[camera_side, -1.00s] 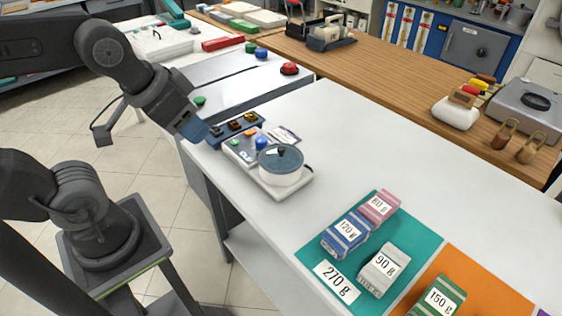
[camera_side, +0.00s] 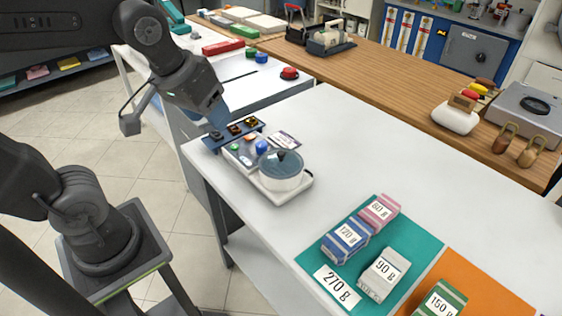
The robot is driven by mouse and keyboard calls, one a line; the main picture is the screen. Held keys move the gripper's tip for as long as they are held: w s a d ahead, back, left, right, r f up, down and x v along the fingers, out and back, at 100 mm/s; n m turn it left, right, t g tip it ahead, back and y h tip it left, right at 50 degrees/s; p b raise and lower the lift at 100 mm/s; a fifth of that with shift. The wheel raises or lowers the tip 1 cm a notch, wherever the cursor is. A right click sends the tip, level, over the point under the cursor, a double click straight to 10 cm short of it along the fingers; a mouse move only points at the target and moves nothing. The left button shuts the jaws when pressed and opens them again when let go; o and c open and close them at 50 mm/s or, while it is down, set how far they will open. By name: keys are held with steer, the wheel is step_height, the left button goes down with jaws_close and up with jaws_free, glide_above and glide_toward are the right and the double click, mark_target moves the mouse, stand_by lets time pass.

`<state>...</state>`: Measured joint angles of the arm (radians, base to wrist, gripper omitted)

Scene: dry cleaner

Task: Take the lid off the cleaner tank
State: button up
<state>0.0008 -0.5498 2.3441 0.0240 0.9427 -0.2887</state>
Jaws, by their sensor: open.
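The cleaner tank (camera_side: 281,183) is a round white tub on a pale base unit on the white table. Its dark, see-through lid (camera_side: 283,163) with a small dark knob lies on top of it. The base unit carries a blue knob (camera_side: 262,146) and small green and orange buttons. My gripper (camera_side: 219,122) is open, with bluish fingers pointing down. In the picture it is up and to the left of the lid, over the dark rack behind the unit, and apart from the lid. The fingertips are small and partly merge with the rack.
A dark blue rack (camera_side: 233,134) with small dark and amber pieces stands behind the unit. Striped, labelled blocks (camera_side: 348,236) stand on a teal mat (camera_side: 318,246) to the front right. The white table right of the tank is clear. A red button (camera_side: 289,73) is at the back.

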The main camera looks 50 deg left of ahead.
steer(key=w+f+n+g, duration=0.25)
steer(key=w+n, duration=0.55)
steer(key=w, duration=0.4)
steer(key=n+g+y, duration=0.1)
steer(key=n+g, duration=0.1)
steer(key=n, duration=0.5)
glide_above(281, 153)
steer(key=f, duration=1.4)
steer(key=shift+w+d+f, duration=0.15)
steer(key=shift+w+d, duration=0.25)
steer(key=shift+s+a+f, duration=0.1)
steer(key=shift+a+f, duration=0.05)
steer(key=shift+f, duration=0.7)
steer(key=shift+s+a+f, duration=0.15)
steer(key=shift+f, duration=0.75)
steer(key=shift+s+a+f, duration=0.1)
steer(key=shift+a+f, duration=0.05)
steer(key=shift+f, duration=0.7)
steer(key=shift+c, duration=0.4)
jaws_close()
